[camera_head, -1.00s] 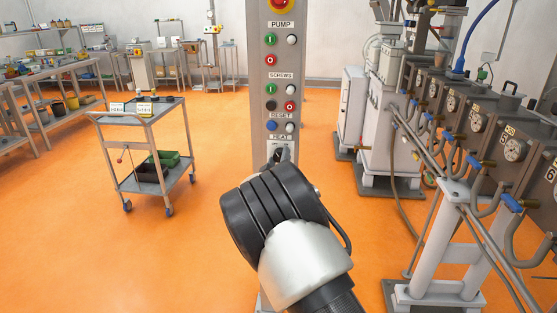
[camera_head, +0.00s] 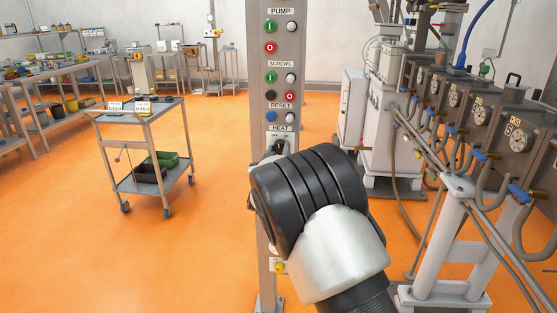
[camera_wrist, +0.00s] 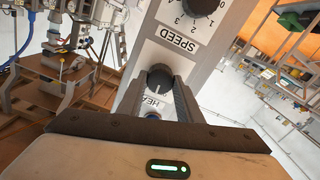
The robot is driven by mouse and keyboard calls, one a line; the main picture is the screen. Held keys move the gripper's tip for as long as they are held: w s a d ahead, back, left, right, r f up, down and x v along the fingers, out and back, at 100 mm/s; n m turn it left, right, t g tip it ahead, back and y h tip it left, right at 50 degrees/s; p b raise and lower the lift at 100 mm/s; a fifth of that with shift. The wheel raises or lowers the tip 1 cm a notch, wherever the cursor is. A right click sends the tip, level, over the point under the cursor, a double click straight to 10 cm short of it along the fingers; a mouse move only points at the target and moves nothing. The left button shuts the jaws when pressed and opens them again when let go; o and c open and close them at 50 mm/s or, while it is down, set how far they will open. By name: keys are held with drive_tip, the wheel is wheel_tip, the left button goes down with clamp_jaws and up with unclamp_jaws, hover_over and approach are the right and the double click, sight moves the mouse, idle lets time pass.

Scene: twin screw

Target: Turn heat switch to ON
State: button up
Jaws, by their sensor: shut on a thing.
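The heat switch (camera_wrist: 160,76) is a dark round knob on the grey control column, beside the HEAT label (camera_wrist: 152,101). In the wrist view the two fingers of my gripper (camera_wrist: 158,88) stand on either side of the knob and are shut on it. In the head view the heat switch (camera_head: 276,148) shows only in part under the HEAT label, as my wrist covers its lower side. My fingers are hidden there. I cannot tell which position the switch points to.
The control column (camera_head: 259,100) carries PUMP, SCREWS and RESET buttons above the switch. A SPEED dial (camera_wrist: 200,6) shows in the wrist view. A grey cart (camera_head: 135,118) stands left; piped machinery (camera_head: 480,120) stands right. The orange floor (camera_head: 220,150) between is clear.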

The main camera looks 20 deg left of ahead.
drive_tip(key=m+b, duration=0.4)
drive_tip(key=shift+f, duration=0.15)
drive_tip(key=shift+d+m+b, duration=0.1)
drive_tip(key=shift+m+b, duration=0.85)
drive_tip(key=shift+m, duration=0.55)
drive_tip(key=o, duration=1)
drive_tip(key=shift+o, duration=0.2)
drive_tip(key=p+v, duration=0.1)
drive_tip(key=v, duration=1.6)
drive_tip(key=shift+s+p, duration=0.2)
drive_tip(key=shift+p, duration=0.2)
